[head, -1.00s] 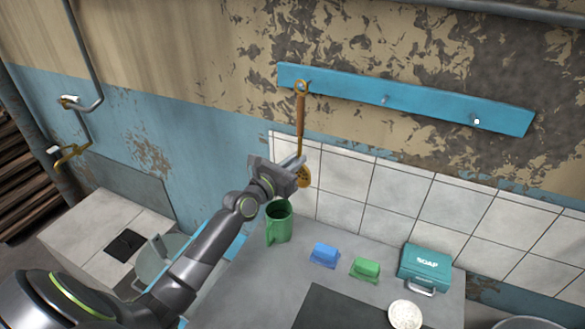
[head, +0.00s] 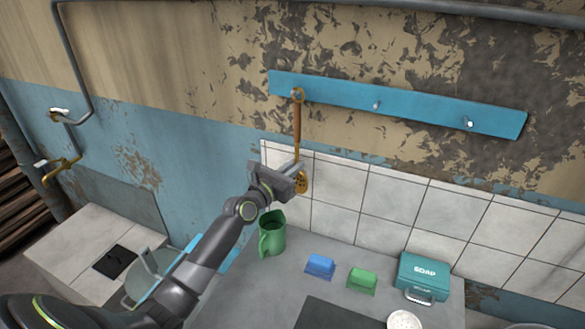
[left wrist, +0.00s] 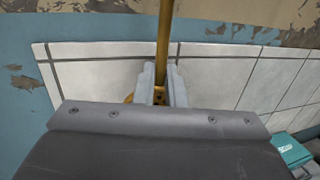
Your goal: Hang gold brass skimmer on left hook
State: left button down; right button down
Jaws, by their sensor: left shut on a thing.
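The gold brass skimmer (head: 297,125) hangs upright against the wall, with a brown handle, a ring at its top and a perforated bowl low down. Its ring is at the left end of the blue hook rail (head: 420,109), at the left hook; whether the ring is around the hook is too small to tell. My left gripper (head: 298,168) is shut on the skimmer's lower shaft, just above the bowl. In the left wrist view the shaft (left wrist: 163,40) runs up from between the fingers, and the bowl is mostly hidden. My right gripper is not in view.
The middle hook (head: 376,105) and right hook (head: 469,123) are empty. A brass tap (head: 62,168) is at left.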

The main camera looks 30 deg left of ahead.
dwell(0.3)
pick_arm(q)
jog(key=c, duration=1.4)
grip_release()
jog(key=shift+c, duration=0.2)
jog(key=p+v, duration=0.1)
jog(key=v, duration=1.6)
jog(key=shift+s+p, duration=0.2)
jog(key=shift+p, duration=0.1)
